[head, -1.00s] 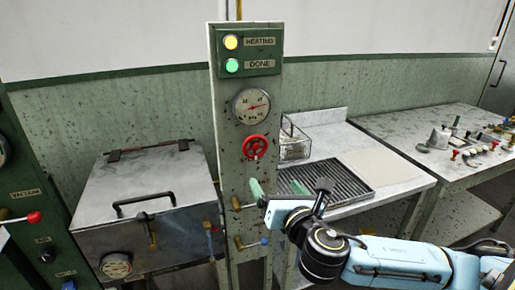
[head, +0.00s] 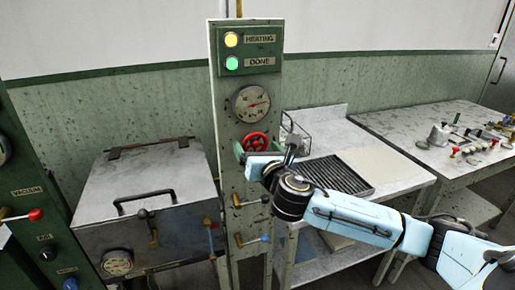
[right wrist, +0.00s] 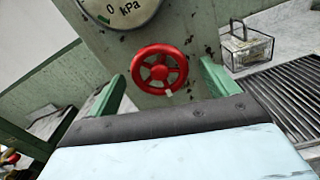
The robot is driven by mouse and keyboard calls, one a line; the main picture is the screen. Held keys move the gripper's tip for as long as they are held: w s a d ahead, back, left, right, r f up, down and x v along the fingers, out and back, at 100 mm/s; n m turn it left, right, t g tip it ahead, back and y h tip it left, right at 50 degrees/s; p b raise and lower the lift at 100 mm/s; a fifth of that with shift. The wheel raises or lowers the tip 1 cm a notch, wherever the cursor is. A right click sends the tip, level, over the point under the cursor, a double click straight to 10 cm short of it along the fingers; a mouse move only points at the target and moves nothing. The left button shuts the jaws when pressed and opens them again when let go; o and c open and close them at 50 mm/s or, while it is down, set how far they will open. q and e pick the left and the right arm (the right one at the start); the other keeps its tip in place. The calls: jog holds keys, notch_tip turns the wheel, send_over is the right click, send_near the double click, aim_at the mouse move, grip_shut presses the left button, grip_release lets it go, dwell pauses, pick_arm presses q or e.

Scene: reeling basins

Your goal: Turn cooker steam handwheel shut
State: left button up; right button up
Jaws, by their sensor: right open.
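The red steam handwheel (head: 256,140) sits on the upright green panel (head: 228,190), below a round pressure gauge (head: 251,104). My right gripper (head: 257,152) is in front of the wheel and hides its lower part in the head view. In the right wrist view the whole wheel (right wrist: 159,69) shows between the two green fingers of my right gripper (right wrist: 162,88), which are spread apart. I cannot tell from the views whether a finger touches the rim. The cooker (head: 145,192) with its closed grey lid stands left of the panel. My left gripper is not in view.
Two lamps, yellow HEATING (head: 231,39) and green DONE (head: 231,63), are lit.

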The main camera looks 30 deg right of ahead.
jog(key=shift+w, duration=0.25)
jog(key=c, duration=1)
